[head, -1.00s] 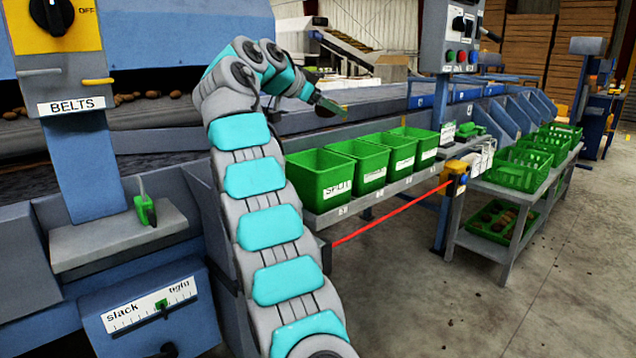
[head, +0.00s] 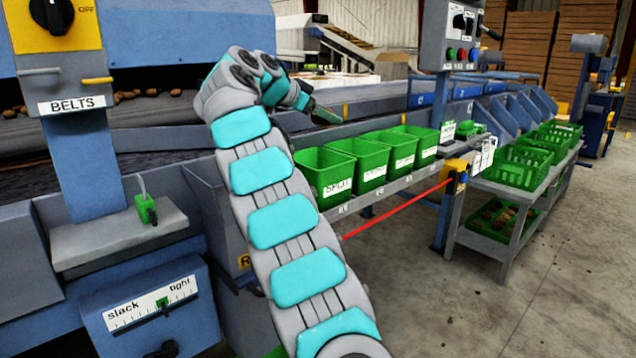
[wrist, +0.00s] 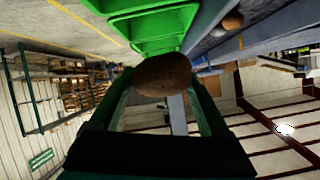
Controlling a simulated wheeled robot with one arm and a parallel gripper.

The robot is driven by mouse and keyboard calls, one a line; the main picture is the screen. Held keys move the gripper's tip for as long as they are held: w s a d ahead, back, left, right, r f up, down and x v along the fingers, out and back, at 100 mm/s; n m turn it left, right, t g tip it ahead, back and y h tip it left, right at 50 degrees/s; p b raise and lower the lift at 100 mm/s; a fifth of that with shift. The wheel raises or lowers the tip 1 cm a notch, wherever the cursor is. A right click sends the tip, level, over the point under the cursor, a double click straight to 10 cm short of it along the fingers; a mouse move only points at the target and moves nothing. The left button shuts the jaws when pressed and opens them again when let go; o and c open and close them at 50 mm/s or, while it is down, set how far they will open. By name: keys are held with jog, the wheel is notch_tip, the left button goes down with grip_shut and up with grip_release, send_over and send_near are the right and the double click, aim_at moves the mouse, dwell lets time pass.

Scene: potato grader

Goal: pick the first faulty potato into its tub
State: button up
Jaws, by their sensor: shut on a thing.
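A brown potato (wrist: 165,76) sits between the two green fingers of my gripper (wrist: 160,92) in the wrist view, and the fingers are shut on it. In the head view my gripper (head: 326,116) is above and behind the row of green tubs, near the belt edge. The potato cannot be made out there. The nearest tub (head: 337,190) is labelled SPLIT. Several more green tubs stand to its right on the same shelf; their labels are too small to read surely. Green tubs (wrist: 155,40) also show beyond the potato in the wrist view.
The control post (head: 75,165) marked BELTS stands at left. More potatoes (head: 150,92) lie on the belt behind it. A red bar (head: 395,210) runs in front of the tub shelf. Green crates (head: 520,165) stand on a rack at right. The concrete floor in front is open.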

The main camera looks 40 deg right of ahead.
jog(key=shift+f+b, duration=1.5)
jog(key=shift+f, duration=0.6)
jog(key=o, duration=1.2)
jog(key=shift+o, duration=0.2)
jog(key=w+v, duration=0.1)
jog(key=v, duration=0.6)
jog(key=shift+s+a+r, duration=0.2)
jog(key=shift+s+a, duration=0.15)
jog(key=shift+s, duration=0.1)
jog(key=shift+s, duration=0.1)
